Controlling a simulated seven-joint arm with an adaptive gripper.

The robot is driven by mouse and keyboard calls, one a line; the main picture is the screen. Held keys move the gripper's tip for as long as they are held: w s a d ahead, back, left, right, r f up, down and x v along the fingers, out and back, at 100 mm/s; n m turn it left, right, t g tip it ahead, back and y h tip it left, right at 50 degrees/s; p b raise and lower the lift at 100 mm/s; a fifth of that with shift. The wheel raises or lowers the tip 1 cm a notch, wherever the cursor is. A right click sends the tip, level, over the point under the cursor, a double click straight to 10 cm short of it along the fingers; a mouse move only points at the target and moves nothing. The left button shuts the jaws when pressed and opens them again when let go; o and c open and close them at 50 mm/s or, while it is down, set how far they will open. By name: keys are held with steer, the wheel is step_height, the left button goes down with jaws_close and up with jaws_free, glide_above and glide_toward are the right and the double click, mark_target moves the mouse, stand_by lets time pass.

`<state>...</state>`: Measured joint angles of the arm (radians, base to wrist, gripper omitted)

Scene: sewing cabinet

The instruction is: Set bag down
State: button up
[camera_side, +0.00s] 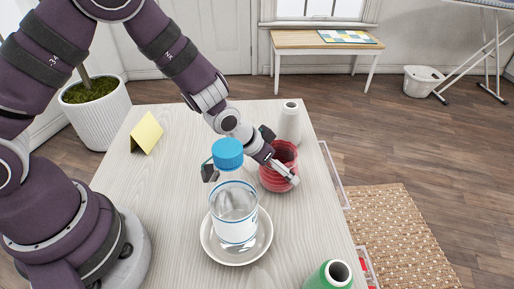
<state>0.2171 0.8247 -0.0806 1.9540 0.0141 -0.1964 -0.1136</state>
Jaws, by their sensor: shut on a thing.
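My gripper (281,153) reaches down to the right beside a red, ribbed, open-topped container (279,182). I cannot tell whether the container's base touches the table. No thing that is clearly a bag shows; the red container is the only thing seen at my fingers. A clear bottle (235,213) with a blue cap stands upright in front of my wrist and hides part of that area.
The bottle stands on a white saucer (211,246) on the pale wooden table (165,195). A white cylinder (289,122) stands behind the red container. A green spool-like thing (325,275) is at the front right, and a folded yellow card (147,133) at the left. Between card and saucer is free room.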

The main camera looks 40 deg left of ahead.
steer(key=shift+f, duration=0.3)
steer(key=o, duration=1)
steer(key=shift+f, duration=0.1)
steer(key=s+a+r+y, duration=0.1)
steer(key=s+a+r, duration=0.4)
steer(key=s+r, duration=0.3)
steer(key=s+a+r+n+y, duration=0.1)
steer(key=s+a+r, duration=0.4)
steer(key=s+r, duration=0.3)
step_height(320, 180, up, 4)
steer(key=shift+a+n, duration=0.3)
steer(key=shift+a, duration=0.05)
